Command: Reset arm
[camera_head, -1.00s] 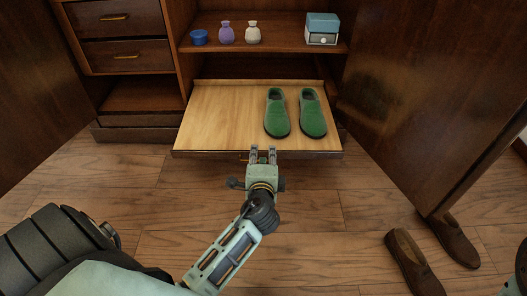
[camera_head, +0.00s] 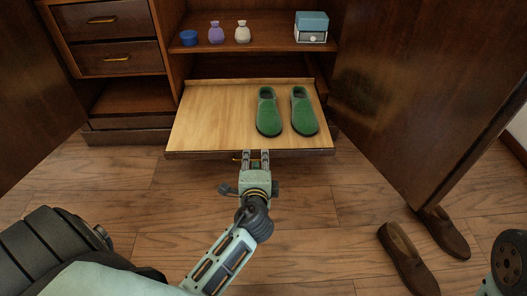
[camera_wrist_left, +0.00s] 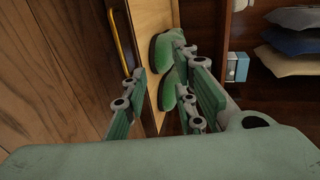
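My left gripper (camera_head: 257,153) is in front of the pulled-out wooden shelf (camera_head: 205,120), close to its front edge. Its two fingers stand apart with nothing held between them. In the left wrist view the open fingers (camera_wrist_left: 163,103) also show, with the shelf's brass handle (camera_wrist_left: 118,42) beyond them. I cannot tell whether a finger touches the handle. A pair of green slippers, the left one (camera_head: 267,112) and the right one (camera_head: 304,112), stands on the right half of the shelf. My right gripper is out of view; only part of my right arm shows at the lower right.
The upper shelf holds a blue bowl (camera_head: 189,38), a purple pouch (camera_head: 216,33), a white pouch (camera_head: 242,32) and a teal box (camera_head: 311,27). Brown shoes (camera_head: 408,260) lie on the floor near the open right door (camera_head: 420,90). Floor left of my gripper is clear.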

